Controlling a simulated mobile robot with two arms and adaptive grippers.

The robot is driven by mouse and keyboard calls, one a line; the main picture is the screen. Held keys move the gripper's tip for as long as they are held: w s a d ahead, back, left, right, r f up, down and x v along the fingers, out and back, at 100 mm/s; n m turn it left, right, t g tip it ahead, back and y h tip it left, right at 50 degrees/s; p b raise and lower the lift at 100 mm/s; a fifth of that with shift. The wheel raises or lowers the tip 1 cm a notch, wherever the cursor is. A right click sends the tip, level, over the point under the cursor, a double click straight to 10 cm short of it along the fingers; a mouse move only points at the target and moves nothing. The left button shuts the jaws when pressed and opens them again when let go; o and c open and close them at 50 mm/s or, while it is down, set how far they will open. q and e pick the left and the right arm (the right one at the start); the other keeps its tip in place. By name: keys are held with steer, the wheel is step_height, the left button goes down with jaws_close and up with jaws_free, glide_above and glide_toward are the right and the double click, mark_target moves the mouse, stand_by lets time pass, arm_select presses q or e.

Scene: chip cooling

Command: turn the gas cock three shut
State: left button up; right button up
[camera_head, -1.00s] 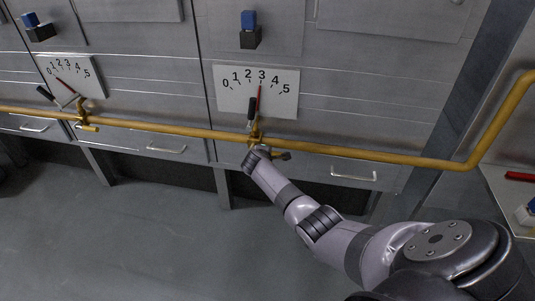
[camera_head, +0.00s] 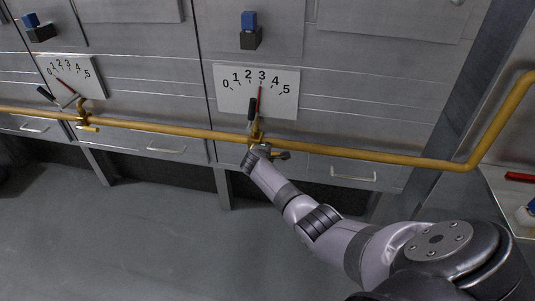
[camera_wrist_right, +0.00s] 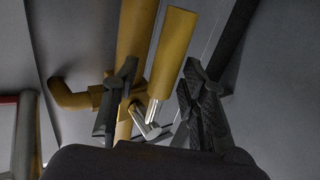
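A brass gas cock (camera_head: 257,132) sits on the yellow pipe below a white dial (camera_head: 230,103) numbered 0 to 5. The red needle (camera_head: 261,95) points near 3. My right gripper (camera_head: 258,148) is at the pipe just under this cock; its fingers are hard to make out there. In the right wrist view, the two dark fingers of my right gripper (camera_wrist_right: 155,105) are spread apart. A yellow handle (camera_wrist_right: 173,52) with a metal stem lies between and beyond them, with a gap to the right finger. My left gripper is out of view.
The yellow pipe (camera_head: 370,156) runs along the metal cabinets and bends upward at right. A second dial (camera_head: 90,86) and cock (camera_head: 82,112) are at left. Drawer handles (camera_head: 353,176) jut out below the pipe. The grey floor (camera_head: 120,240) at left is clear.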

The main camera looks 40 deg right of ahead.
steer(key=v, duration=1.2)
stand_by(0.6)
